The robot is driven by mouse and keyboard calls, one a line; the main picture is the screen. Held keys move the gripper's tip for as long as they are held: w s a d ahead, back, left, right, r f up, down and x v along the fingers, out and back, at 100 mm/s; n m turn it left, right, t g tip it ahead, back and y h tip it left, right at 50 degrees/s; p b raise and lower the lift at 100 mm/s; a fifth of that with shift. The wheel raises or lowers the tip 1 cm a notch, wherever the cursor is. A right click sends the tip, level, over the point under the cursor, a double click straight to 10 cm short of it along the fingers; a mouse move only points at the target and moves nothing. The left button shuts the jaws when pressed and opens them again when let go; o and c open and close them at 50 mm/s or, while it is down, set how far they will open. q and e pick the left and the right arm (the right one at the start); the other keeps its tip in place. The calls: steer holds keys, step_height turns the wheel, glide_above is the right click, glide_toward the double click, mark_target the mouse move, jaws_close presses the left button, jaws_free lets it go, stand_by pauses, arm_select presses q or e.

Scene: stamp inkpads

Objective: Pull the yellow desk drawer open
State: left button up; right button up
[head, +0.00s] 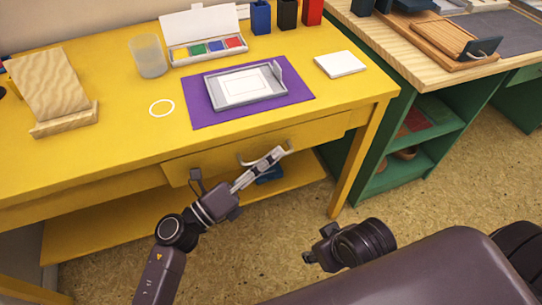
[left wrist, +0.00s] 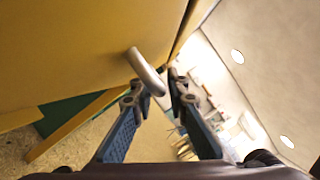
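The yellow desk drawer (head: 215,162) is under the front of the yellow desktop, its front looking about flush with the desk. Its pale curved handle (head: 246,160) is partly covered by my left gripper (head: 283,150) in the head view. In the left wrist view the handle (left wrist: 146,72) stands out from the yellow front, its lower end between the fingertips of my left gripper (left wrist: 160,88). The fingers are apart; I cannot tell whether they touch the handle. A dark part of my right arm shows at the lower right of the head view; its fingers cannot be made out.
On the desk (head: 120,120) stand a purple mat (head: 205,117) with a grey tray, an inkpad box (head: 207,48), a cup (head: 148,56), a wooden stand (head: 60,88) and a white block (head: 340,64). A green shelf unit (head: 395,170) stands right. A desk leg (head: 357,165) is right of the drawer.

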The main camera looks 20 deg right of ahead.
arm_select(q)
jaws_close()
stand_by(0.3)
